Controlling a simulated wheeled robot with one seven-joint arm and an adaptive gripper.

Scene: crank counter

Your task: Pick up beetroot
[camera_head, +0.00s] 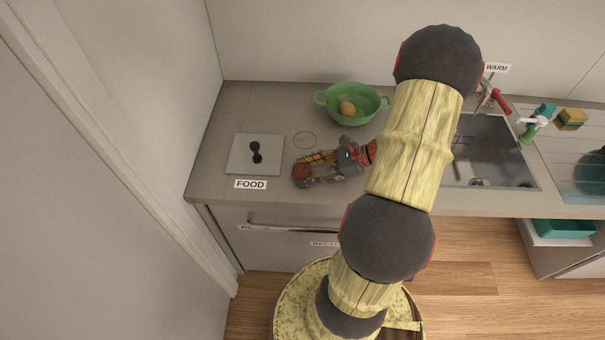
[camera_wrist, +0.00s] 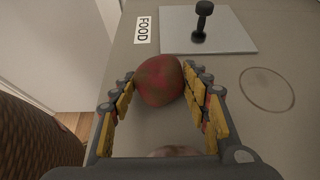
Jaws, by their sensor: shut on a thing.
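The beetroot (camera_wrist: 158,80) is a round, dull red thing with brownish patches. In the wrist view it sits between the two yellow-padded fingers of my gripper (camera_wrist: 158,92), towards their tips. My gripper is shut on it. In the head view the beetroot (camera_head: 301,172) shows at the left end of my gripper (camera_head: 306,168), over the counter near its front edge. I cannot tell whether it touches the counter. A second roundish pale thing is partly visible at the bottom of the wrist view, mostly hidden by the gripper's palm.
A green colander (camera_head: 352,104) holding an orange-brown item stands behind. A sink (camera_head: 490,155) with a red-handled tap is right. A thin ring outline (camera_head: 305,140) marks the counter.

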